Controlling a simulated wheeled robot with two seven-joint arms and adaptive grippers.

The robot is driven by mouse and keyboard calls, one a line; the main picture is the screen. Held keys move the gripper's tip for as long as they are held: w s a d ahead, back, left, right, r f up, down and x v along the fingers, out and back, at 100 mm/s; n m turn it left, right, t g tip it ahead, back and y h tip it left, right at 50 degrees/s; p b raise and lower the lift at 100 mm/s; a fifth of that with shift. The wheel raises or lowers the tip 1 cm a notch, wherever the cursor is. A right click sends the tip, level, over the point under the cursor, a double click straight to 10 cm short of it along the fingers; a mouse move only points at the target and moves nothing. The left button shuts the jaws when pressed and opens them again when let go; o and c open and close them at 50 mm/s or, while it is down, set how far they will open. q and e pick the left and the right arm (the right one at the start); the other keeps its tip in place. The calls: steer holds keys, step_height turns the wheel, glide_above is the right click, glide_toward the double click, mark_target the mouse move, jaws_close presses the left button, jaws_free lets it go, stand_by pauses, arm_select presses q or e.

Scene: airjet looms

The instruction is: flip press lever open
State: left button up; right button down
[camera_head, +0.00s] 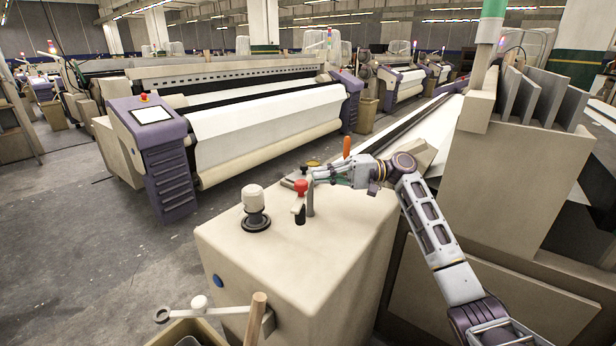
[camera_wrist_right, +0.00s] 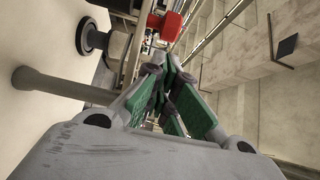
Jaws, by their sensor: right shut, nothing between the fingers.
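A short lever with a red knob (camera_head: 301,187) stands on top of the beige cabinet (camera_head: 300,270), beside an upright grey post (camera_head: 310,198). I take it for the press lever, though its hinge is too small to make out. My right gripper (camera_head: 314,174) reaches in from the right, just above and behind the knob and post. In the right wrist view its green-padded fingers (camera_wrist_right: 166,62) are closed together with nothing between them. The red knob (camera_wrist_right: 170,27) shows just beyond the fingertips there; I cannot tell whether they touch. My left gripper is out of view.
A white knob on a dark round base (camera_head: 254,207) stands left of the lever. An orange handle (camera_head: 346,147) rises behind my right gripper. A crank arm (camera_head: 215,310) and wooden handle (camera_head: 255,318) stick out at the cabinet's front. A loom (camera_head: 262,122) stands behind; floor at left is clear.

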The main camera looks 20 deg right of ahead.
steer(key=s+d, duration=0.1)
steer(key=d, duration=0.5)
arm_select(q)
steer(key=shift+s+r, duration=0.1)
arm_select(e)
steer(key=shift+a+r, duration=0.1)
steer(key=shift+r, duration=0.05)
stand_by(0.4)
arm_select(q)
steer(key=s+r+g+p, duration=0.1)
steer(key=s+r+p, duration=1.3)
steer(key=p, duration=0.7)
arm_select(e)
step_height(320, 180, up, 21)
arm_select(q)
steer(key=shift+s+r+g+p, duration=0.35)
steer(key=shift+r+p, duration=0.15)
steer(key=shift+p, duration=0.1)
arm_select(e)
steer(key=shift+r, duration=0.45)
